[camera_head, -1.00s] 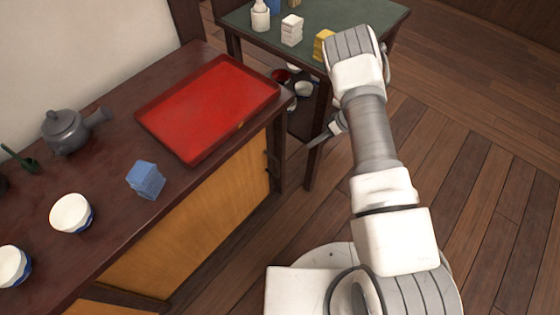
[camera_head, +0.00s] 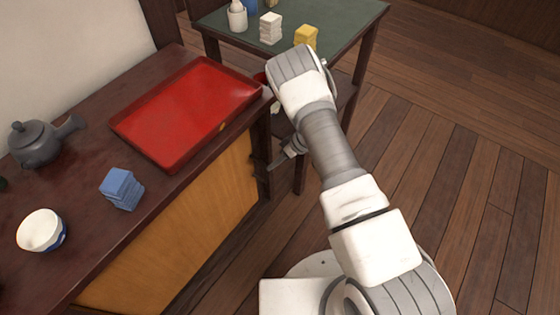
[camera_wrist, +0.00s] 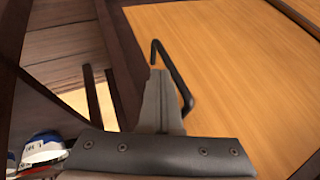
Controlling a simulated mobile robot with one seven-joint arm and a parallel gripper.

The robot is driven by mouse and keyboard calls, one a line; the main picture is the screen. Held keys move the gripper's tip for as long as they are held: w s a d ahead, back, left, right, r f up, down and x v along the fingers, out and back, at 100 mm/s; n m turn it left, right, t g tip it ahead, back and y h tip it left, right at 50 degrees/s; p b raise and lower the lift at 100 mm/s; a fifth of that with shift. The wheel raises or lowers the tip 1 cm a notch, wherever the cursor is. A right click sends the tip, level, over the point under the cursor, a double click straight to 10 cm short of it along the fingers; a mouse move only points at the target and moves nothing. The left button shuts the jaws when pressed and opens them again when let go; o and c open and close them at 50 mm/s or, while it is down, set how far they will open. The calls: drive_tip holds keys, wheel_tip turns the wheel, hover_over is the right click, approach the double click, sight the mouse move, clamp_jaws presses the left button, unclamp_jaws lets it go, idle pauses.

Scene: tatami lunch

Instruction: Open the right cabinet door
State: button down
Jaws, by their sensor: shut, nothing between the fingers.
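The right cabinet door is a light wooden panel (camera_head: 190,235) in the front of the dark cabinet; it also fills the right of the wrist view (camera_wrist: 240,65). It looks closed. A black bar handle (camera_wrist: 179,80) stands out near the door's edge in the wrist view. My gripper (camera_wrist: 159,73) is shut and empty, with its fingertips beside the handle, overlapping it in the picture. I cannot tell whether they touch it. In the head view my gripper (camera_head: 272,168) is by the cabinet's right front corner, its tips partly unclear against the dark post.
On the cabinet top (camera_head: 75,230) are a red tray (camera_head: 190,110), a teapot (camera_head: 35,145), a blue stack (camera_head: 122,188) and a bowl (camera_head: 42,230). A green-topped table (camera_head: 335,25) with items stands behind my arm. The wooden floor to the right is clear.

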drive_tip(key=shift+s+a, duration=0.1)
idle(0.3)
drive_tip(key=s+a+p, duration=0.1)
drive_tip(key=s+a, duration=1.5)
drive_tip(key=s, duration=0.4)
drive_tip(key=s+a+p, duration=0.2)
drive_tip(key=s+a, duration=1.3)
drive_tip(key=s, duration=0.5)
drive_tip(key=shift+s+a+p, duration=0.3)
drive_tip(key=shift+a, duration=0.05)
drive_tip(key=shift+w, duration=0.1)
